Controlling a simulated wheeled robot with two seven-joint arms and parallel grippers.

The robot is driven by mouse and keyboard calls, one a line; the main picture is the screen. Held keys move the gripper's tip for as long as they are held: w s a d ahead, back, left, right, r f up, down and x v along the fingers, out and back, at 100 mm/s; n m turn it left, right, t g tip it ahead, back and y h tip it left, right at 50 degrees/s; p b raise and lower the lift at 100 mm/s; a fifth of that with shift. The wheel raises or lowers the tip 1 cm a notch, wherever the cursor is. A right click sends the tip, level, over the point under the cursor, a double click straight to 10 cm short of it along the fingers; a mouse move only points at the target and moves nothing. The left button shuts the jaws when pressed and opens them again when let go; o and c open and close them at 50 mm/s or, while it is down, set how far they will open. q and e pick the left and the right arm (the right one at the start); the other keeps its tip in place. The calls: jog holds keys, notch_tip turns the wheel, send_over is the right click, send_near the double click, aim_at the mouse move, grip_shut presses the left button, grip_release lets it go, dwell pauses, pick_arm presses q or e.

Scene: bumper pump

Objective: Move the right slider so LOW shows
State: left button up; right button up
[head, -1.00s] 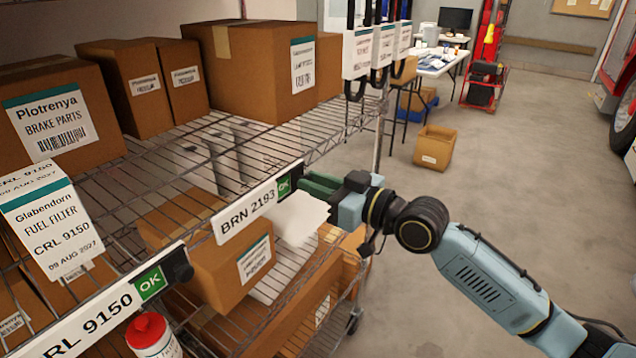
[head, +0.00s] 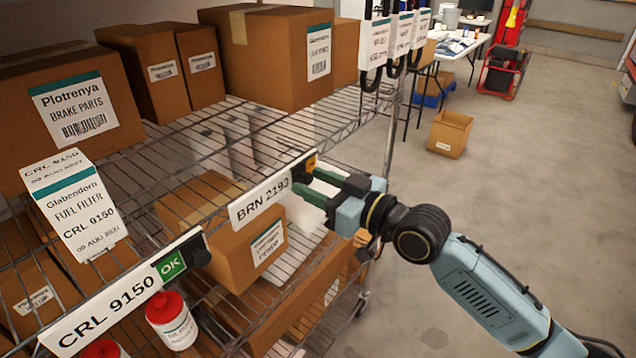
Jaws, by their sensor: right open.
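The right label strip, BRN 2193 (head: 262,206), hangs on the front edge of the wire shelf. At its right end is a dark slider (head: 301,172) with a small orange patch (head: 311,162) above it. No word is readable there, and green fingers partly cover that end. My right gripper (head: 309,182) is open, its green fingertips at or very near the slider; whether they touch cannot be told. The left label strip, CRL 9150 (head: 105,308), shows a green OK (head: 172,264) beside its black slider (head: 196,248). My left gripper is not in view.
Cardboard boxes (head: 265,60) stand on the upper shelf, and another box (head: 215,232) sits below the strip. A hanging Fuel Filter tag (head: 72,205) and red-capped bottles (head: 172,322) are at the left. Open floor (head: 530,190) lies to the right.

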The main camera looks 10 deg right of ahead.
jog(key=shift+d, duration=0.1)
jog(key=b+v, duration=0.1)
jog(key=v, duration=1.2)
jog(key=shift+s+b, duration=0.2)
jog(key=shift+b, duration=0.15)
